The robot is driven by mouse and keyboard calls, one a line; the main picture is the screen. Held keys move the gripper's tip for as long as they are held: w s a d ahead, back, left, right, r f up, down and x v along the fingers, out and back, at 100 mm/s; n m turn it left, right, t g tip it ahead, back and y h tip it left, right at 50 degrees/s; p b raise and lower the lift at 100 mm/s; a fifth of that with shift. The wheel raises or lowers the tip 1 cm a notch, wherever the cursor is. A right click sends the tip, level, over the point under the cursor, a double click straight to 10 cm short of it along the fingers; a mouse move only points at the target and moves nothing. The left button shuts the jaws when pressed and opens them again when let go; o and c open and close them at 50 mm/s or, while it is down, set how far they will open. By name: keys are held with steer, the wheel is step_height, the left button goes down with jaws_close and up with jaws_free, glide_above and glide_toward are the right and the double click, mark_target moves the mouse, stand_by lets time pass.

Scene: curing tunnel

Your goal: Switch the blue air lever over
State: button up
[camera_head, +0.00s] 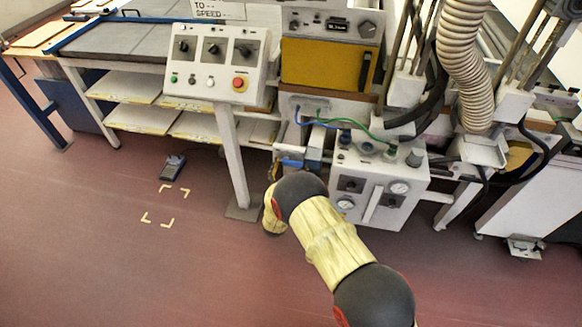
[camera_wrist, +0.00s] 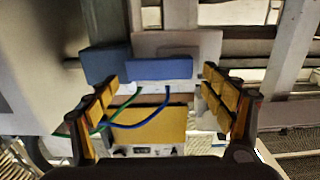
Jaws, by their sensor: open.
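The blue air lever (camera_wrist: 160,69) shows in the wrist view as a blue bar lying across the picture, in front of a grey-beige block (camera_wrist: 190,43). A darker blue part (camera_wrist: 103,64) sits at its left. My gripper (camera_wrist: 160,82) is open, with one yellow-padded finger on each side of the bar and visible gaps between. I cannot tell whether the bar is within the fingers' depth. In the head view the blue lever (camera_head: 290,153) is small, just above my wrist, which hides most of the gripper.
Green and blue air hoses (camera_wrist: 122,124) run close between the fingers in the wrist view. A white valve box (camera_head: 378,186) with gauges stands right of the lever. A control panel (camera_head: 214,62) on a post stands left.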

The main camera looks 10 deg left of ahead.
steer(key=shift+c, duration=0.8)
steer(key=c, duration=1.5)
